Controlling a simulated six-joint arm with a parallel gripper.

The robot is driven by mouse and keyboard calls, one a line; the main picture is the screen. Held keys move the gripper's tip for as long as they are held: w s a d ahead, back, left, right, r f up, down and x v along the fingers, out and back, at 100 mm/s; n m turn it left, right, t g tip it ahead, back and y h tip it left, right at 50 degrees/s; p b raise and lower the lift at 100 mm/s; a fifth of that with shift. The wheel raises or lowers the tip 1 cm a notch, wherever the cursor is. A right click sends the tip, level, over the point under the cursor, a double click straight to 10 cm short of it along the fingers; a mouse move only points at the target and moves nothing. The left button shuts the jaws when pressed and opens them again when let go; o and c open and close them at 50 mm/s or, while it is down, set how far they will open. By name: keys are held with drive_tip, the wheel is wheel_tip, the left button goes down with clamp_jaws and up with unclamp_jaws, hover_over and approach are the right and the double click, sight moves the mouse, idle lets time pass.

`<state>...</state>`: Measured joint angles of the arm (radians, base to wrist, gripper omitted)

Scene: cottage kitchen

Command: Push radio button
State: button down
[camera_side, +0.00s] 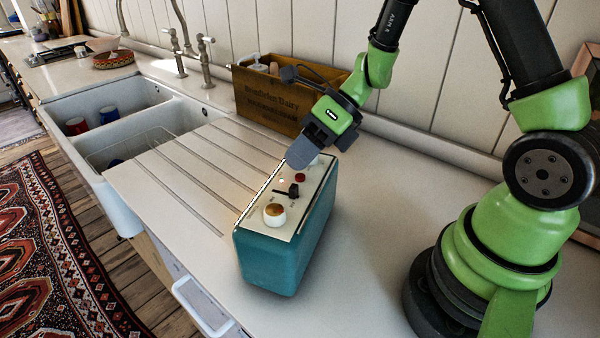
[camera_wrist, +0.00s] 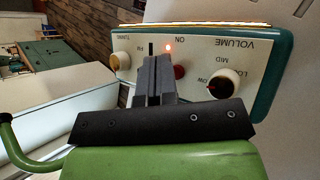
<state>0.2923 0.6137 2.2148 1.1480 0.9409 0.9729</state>
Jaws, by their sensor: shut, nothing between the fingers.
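The teal radio (camera_side: 285,240) stands on the counter with its white control panel facing up. A red button (camera_side: 300,177) is on the panel; it also shows in the wrist view (camera_wrist: 180,72), just right of my fingers. A black switch (camera_side: 288,191) sits near the button; in the wrist view my fingers partly cover that area. My gripper (camera_side: 297,163) is shut and empty, its tips low over the panel's far part. It also shows in the wrist view (camera_wrist: 153,62). Whether it touches the panel I cannot tell.
A white and gold knob (camera_side: 274,214) and a volume knob (camera_wrist: 223,83) flank the controls. A wooden crate (camera_side: 272,101) stands behind the radio by the wall. A double sink (camera_side: 130,125) and tap lie left. The counter (camera_side: 365,235) right of the radio is clear.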

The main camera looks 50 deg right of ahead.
drive_tip(key=shift+r, duration=0.2)
drive_tip(key=shift+r, duration=2.95)
